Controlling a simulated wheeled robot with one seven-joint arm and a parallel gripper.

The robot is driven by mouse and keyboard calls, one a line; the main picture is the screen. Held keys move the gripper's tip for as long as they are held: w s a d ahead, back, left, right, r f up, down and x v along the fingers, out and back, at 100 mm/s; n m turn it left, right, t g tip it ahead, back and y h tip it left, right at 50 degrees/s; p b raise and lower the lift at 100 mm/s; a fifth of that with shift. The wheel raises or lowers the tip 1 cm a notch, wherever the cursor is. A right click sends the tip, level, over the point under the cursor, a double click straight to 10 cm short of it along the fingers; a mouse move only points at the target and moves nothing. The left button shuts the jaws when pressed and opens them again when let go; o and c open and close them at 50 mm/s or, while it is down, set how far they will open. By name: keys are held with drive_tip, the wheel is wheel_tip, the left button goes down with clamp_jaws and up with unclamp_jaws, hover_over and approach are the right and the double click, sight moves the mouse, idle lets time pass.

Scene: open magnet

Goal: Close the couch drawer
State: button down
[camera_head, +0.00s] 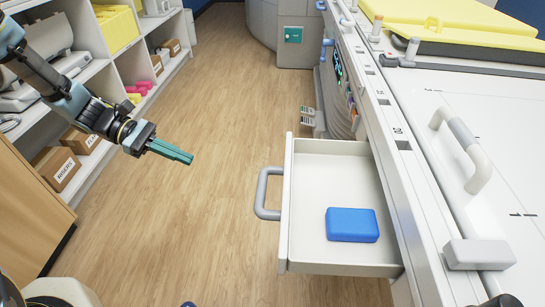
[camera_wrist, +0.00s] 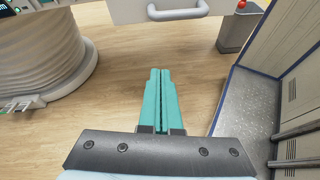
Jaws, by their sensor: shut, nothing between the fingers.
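The couch drawer (camera_head: 308,232) is a white tray pulled out from the side of the couch (camera_head: 425,235), in the head view. Its grey loop handle (camera_head: 262,195) faces left, and a blue block (camera_head: 352,225) lies inside it. My gripper (camera_head: 190,158) is at the left of the head view, above the floor, with its teal fingers together and empty. It is well apart from the drawer handle, to the left of it. In the wrist view the shut fingers (camera_wrist: 160,75) point out over bare floor.
White shelves (camera_head: 100,60) with boxes and bins line the left side, close to my arm. A wooden cabinet (camera_head: 30,225) stands at lower left. Wood floor (camera_head: 220,110) lies clear between shelves and couch.

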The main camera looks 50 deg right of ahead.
sight(352, 164)
drive_tip(key=s+d+f+n+g+h+b, duration=0.1)
drive_tip(key=s+d+f+n+g+h, duration=0.2)
drive_tip(key=d, duration=0.6)
drive_tip(key=s+d+h+p, duration=0.1)
drive_tip(key=s+d+p, duration=0.1)
drive_tip(key=s+d, duration=0.6)
drive_tip(key=shift+s+d+p, duration=0.25)
drive_tip(key=shift+s+p, duration=0.15)
drive_tip(key=shift+s, duration=0.85)
drive_tip(key=b+x, duration=0.1)
drive_tip(key=x, duration=0.8)
drive_tip(key=b+x, duration=0.1)
drive_tip(key=x, duration=0.9)
drive_tip(key=shift+s+a+r, duration=0.15)
drive_tip(key=shift+a+r, duration=0.05)
drive_tip(key=shift+r, duration=0.05)
drive_tip(key=shift+s+d, duration=0.4)
drive_tip(key=shift+s, duration=0.15)
drive_tip(key=shift+s+d+r, duration=0.1)
drive_tip(key=shift+s+r, duration=0.15)
